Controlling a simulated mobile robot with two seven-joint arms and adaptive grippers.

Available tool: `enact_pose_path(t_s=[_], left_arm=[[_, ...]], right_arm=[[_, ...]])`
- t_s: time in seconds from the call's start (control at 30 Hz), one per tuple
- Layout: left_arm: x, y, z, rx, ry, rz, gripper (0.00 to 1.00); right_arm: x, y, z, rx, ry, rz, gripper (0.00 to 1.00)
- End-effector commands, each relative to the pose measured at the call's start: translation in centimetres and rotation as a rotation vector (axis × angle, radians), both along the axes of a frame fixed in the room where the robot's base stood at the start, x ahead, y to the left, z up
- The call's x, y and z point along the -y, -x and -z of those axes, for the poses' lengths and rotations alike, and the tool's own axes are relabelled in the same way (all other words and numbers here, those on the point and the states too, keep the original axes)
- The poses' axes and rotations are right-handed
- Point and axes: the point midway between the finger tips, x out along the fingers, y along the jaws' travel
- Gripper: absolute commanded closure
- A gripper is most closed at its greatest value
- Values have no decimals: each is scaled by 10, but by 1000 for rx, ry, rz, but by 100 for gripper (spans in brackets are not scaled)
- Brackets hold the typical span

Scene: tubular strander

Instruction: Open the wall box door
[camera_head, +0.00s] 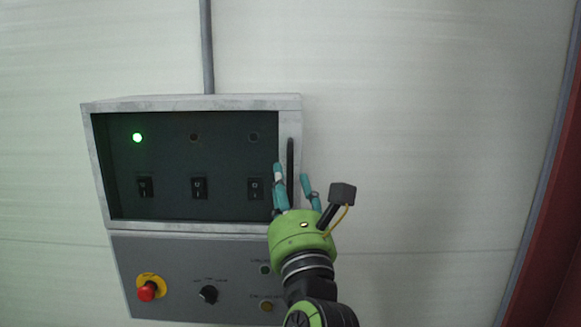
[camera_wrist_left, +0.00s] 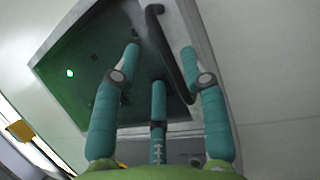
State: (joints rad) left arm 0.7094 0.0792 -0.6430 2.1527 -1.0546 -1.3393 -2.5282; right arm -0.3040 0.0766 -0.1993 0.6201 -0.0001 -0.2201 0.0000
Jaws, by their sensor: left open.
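The wall box (camera_head: 190,101) is a grey metal-framed box on the wall. Its door has a dark see-through pane (camera_head: 165,160) and looks shut. A black upright bar handle (camera_head: 290,158) is on the door's right side; it also shows in the left wrist view (camera_wrist_left: 168,52). My left gripper (camera_head: 291,176) is at the handle's lower part, open, with teal fingers on either side of the bar. In the left wrist view, the bar passes between the spread fingertips (camera_wrist_left: 160,52). I cannot tell whether any finger touches it. My right gripper is not in view.
Behind the pane are a lit green lamp (camera_head: 137,138) and several black switches. Below is a grey panel (camera_head: 190,260) with a red emergency button (camera_head: 147,291) and a black knob (camera_head: 208,294). A conduit (camera_head: 207,45) runs upward. The wall to the right is bare.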

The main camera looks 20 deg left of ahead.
Motion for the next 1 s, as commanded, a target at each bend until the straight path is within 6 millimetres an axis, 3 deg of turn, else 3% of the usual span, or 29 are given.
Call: enact_pose_path(t_s=[0.2,0.53,0.57,0.67,1.0], left_arm=[[-11,-22,-12,-1,-1,1,56],[-14,-27,-11,-2,1,1,56],[-14,-27,-11,-2,1,1,60],[-13,-27,-11,-2,1,1,100],[-15,-28,-11,-3,-1,5,100]], right_arm=[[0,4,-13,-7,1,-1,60],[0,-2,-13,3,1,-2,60],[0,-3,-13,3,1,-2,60],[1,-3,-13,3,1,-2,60],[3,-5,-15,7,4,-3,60]])
